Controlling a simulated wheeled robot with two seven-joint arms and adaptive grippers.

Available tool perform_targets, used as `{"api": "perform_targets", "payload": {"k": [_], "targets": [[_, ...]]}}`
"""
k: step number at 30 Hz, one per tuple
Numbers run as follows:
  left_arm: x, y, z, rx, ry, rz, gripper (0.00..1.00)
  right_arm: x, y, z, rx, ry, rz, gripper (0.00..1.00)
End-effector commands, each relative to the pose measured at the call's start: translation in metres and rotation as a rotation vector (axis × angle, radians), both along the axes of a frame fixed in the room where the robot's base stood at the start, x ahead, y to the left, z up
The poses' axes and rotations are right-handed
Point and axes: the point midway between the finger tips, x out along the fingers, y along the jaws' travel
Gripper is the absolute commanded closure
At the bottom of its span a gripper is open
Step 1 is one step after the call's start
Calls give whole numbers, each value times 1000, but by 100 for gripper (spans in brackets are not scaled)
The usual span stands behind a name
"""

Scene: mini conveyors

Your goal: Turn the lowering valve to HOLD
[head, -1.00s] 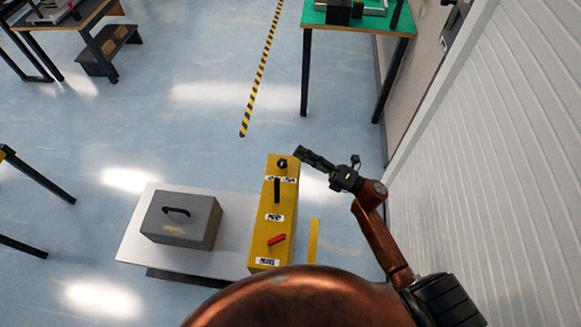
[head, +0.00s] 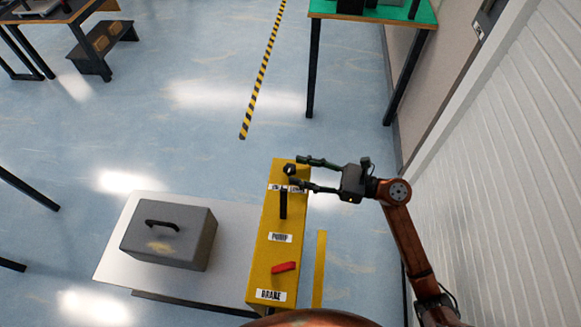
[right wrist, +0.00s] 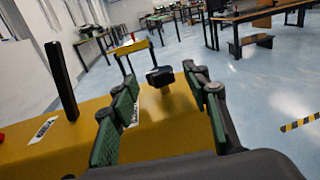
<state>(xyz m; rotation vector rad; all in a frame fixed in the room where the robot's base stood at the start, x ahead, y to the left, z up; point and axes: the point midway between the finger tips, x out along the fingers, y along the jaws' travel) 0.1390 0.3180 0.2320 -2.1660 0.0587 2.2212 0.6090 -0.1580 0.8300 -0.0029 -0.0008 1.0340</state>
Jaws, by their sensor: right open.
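The yellow box (head: 257,262) carries a black knob (head: 289,170) at its far end, with a white label partly covered by my finger. The knob also shows in the right wrist view (right wrist: 160,77), its black head on a short stem. My right gripper (head: 294,171) is open, reaching in from the right. Its two fingertips lie on either side of the knob in the head view; contact cannot be told. In the wrist view the knob appears between and beyond the green-padded fingers. The knob's setting is not readable. My left gripper is not in view.
On the same box stand a black upright lever (head: 283,206) by the PUMP label and a red handle (head: 284,268) by the BRAKE label. A grey case (head: 168,235) sits on the white platform (head: 113,255) at left. A ribbed white wall (head: 510,170) is close at right.

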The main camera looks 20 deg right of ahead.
Motion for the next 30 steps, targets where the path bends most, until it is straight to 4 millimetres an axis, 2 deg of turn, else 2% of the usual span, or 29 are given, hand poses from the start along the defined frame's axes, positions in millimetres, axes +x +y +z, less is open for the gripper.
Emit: {"api": "perform_targets", "payload": {"k": [3,7,18,30], "targets": [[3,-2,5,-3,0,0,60,9,16,-1,2,2,0,57],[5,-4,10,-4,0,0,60,16,26,-1,2,2,-1,57],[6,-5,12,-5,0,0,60,18,30,-1,2,3,-1,57],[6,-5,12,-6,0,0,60,18,30,-1,2,3,-1,85]]}}
